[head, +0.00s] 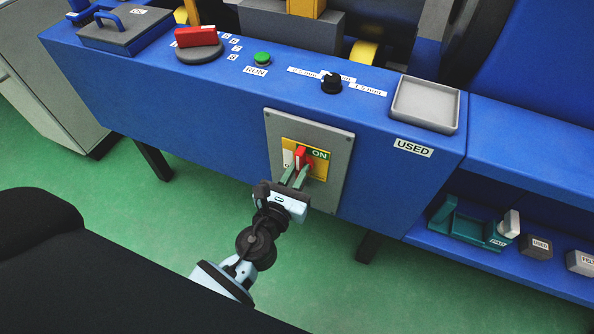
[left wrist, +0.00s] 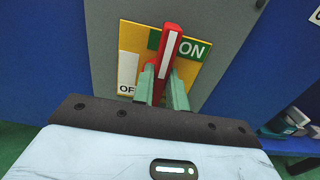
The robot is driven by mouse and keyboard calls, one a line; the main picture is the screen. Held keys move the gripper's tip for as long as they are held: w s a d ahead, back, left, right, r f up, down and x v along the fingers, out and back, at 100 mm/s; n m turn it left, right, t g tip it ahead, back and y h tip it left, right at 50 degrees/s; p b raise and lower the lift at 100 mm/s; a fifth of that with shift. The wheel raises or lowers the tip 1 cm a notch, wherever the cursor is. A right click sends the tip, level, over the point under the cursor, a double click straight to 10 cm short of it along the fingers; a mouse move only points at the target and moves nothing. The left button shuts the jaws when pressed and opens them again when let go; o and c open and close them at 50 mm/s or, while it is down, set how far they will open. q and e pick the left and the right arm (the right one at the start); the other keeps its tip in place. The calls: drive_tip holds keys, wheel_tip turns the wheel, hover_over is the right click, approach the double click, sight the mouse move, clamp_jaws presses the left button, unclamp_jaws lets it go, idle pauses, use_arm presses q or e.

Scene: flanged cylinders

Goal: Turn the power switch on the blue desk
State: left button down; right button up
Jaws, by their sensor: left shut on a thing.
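The power switch has a red handle (head: 299,155) on a yellow plate (head: 319,168), fixed to a grey panel (head: 337,141) on the front of the blue desk (head: 215,108). The green field on the right of the plate reads ON; a white OFF field is at the left. My left gripper (head: 295,174) is shut on the red handle, its green fingers on either side. In the left wrist view the handle (left wrist: 168,50), with a white stripe, stands nearly upright, leaning slightly right over the left edge of the green ON field. My right gripper is not in view.
On the desk top are a green RUN button (head: 262,59), a black knob (head: 331,84), a red lever (head: 196,37) and a grey tray (head: 425,103). A lower blue shelf (head: 455,247) at the right holds several small items. Green floor lies below the desk.

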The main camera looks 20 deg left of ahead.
use_arm(q)
drive_tip(key=n, duration=0.2)
drive_tip(key=n+b, duration=0.1)
drive_tip(key=shift+a+f+n, duration=0.15)
drive_tip(key=shift+a+n, duration=0.1)
drive_tip(key=shift+n, duration=0.15)
drive_tip(key=shift+a+f+n+b, duration=0.2)
drive_tip(key=shift+n+b, duration=0.1)
drive_tip(key=shift+n, duration=2)
drive_tip(key=shift+a+f+n+b, duration=0.1)
drive_tip(key=shift+f+n+b, duration=0.15)
drive_tip(key=shift+n, duration=2.05)
drive_tip(key=shift+a+f+n+b, duration=0.15)
drive_tip(key=shift+n+b, duration=0.2)
drive_tip(key=shift+n, duration=1.95)
drive_tip(key=c, duration=1.4)
unclamp_jaws()
